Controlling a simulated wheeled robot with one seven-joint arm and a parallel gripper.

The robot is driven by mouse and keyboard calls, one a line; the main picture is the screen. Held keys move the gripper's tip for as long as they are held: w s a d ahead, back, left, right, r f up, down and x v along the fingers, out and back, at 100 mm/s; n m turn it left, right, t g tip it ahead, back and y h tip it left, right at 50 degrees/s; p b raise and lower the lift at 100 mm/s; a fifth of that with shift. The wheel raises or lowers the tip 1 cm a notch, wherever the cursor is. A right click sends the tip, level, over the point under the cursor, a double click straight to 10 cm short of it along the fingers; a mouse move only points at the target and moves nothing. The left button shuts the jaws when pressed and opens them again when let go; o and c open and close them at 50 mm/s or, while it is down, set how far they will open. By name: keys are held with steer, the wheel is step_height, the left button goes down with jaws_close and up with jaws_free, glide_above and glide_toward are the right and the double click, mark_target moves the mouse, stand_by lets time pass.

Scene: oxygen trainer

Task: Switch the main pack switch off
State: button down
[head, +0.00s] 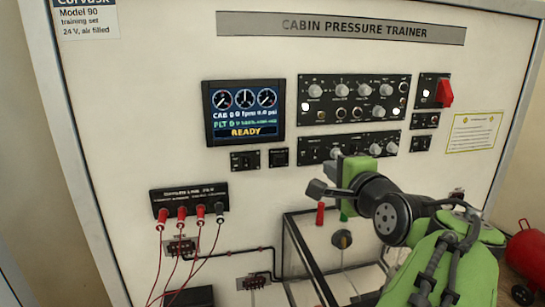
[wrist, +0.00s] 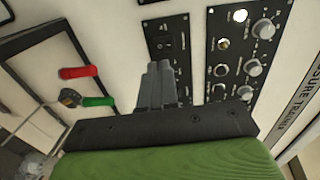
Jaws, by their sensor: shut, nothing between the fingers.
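My gripper (head: 318,189) is in front of the trainer's face, below the lower control panel (head: 350,146). In the wrist view its dark fingers (wrist: 158,72) are shut together and empty. Their tips overlap the near part of that lower panel (wrist: 160,26); I cannot tell whether they touch it. A small dark switch (wrist: 165,43) shows on the panel just beyond the tips. No label there is readable, so I cannot tell which switch is the main pack switch or its position. The display (head: 243,112) reads READY.
An upper panel (head: 354,100) with several knobs and a red-handled switch (head: 445,94) are above and right. A clear box with a red lever (head: 320,213) and a green lever (wrist: 98,101) is below. Red cables hang from a socket block (head: 188,203) at left.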

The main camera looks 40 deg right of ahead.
mark_target(315, 157)
steer(key=p+x, duration=0.1)
steer(key=x, duration=0.5)
steer(key=shift+w+d, duration=0.15)
steer(key=shift+w, duration=0.1)
